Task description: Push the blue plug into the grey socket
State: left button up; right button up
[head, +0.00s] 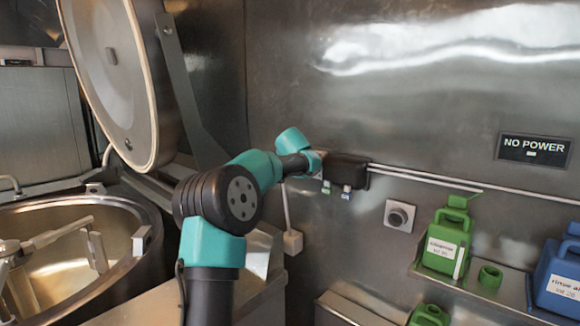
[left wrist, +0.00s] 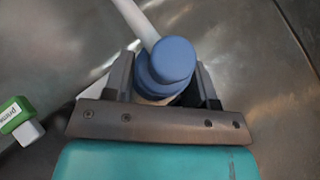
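The blue plug (left wrist: 172,62) shows in the left wrist view with a white cable rising from it. My left gripper (left wrist: 165,82) has one finger close on each side of the plug and looks shut on it. In the head view my left gripper (head: 320,164) is by the back wall, beside a dark box; the plug cannot be made out there. The grey socket (head: 400,216) is a square plate with a dark round centre on the wall, right of and below the gripper, apart from it. My right gripper is in neither view.
A dark wall box (head: 346,171) has small green and blue tags below it. A sign (head: 534,150) reads NO POWER. A green jug (head: 447,240) and a blue jug (head: 560,275) stand on a shelf at right. The open kettle (head: 70,255) is at left.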

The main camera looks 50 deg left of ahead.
pick_arm(q)
jog(key=c, duration=0.5)
jog(key=shift+s, duration=0.3)
jog(key=shift+s, duration=0.15)
jog(key=shift+s+d, duration=0.2)
jog(key=shift+s, duration=1.1)
jog(key=shift+s+d, duration=0.15)
jog(key=shift+s, duration=1.1)
